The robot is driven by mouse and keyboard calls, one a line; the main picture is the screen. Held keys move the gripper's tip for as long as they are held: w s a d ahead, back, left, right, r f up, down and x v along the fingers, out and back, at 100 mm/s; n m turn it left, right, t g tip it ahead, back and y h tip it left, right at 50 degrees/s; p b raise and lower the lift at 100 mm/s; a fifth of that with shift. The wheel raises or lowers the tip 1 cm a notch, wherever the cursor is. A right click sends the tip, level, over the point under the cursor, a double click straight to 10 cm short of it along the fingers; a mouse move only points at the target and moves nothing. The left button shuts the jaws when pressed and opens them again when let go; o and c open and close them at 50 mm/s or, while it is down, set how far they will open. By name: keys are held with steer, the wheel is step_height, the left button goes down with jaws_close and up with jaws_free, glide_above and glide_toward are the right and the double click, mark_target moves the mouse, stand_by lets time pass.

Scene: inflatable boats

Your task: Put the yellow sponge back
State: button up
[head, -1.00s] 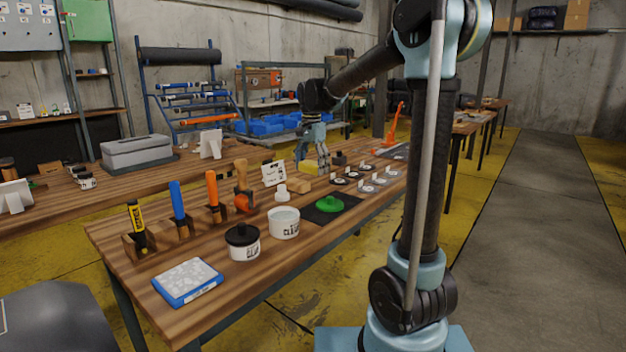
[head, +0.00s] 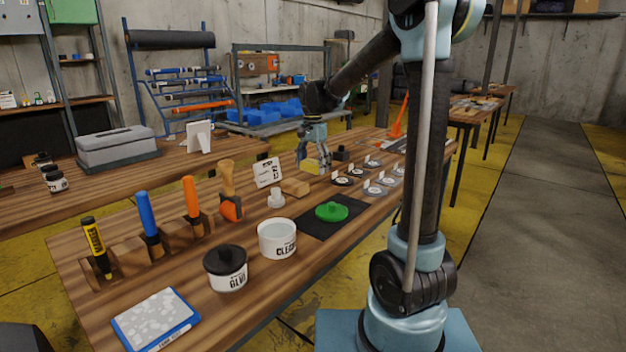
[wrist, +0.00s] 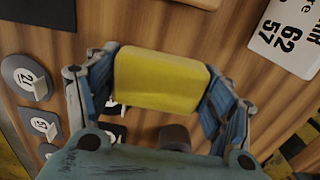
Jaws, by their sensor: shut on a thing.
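The yellow sponge (wrist: 158,82) sits between the two fingers of my gripper (wrist: 160,92) in the wrist view, with a finger against each end. In the head view my gripper (head: 314,150) points down over the far part of the wooden workbench, and the sponge (head: 312,165) shows small at its fingertips. I cannot tell whether the sponge touches the bench top or hangs just above it. Its underside is hidden.
Near my gripper are a wooden block (head: 295,187), a white number card (head: 267,172) and several round numbered patches (head: 373,188). A green disc (head: 331,211) lies on a black mat. The cleaner tub (head: 277,239) and glue pot (head: 226,268) stand nearer.

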mark_target(312, 184)
steer(key=shift+s+a+f, duration=0.1)
steer(key=shift+f, duration=2.25)
steer(key=shift+f, duration=0.1)
steer(key=o, duration=1.1)
step_height(312, 184, up, 12)
steer(key=shift+r, duration=0.15)
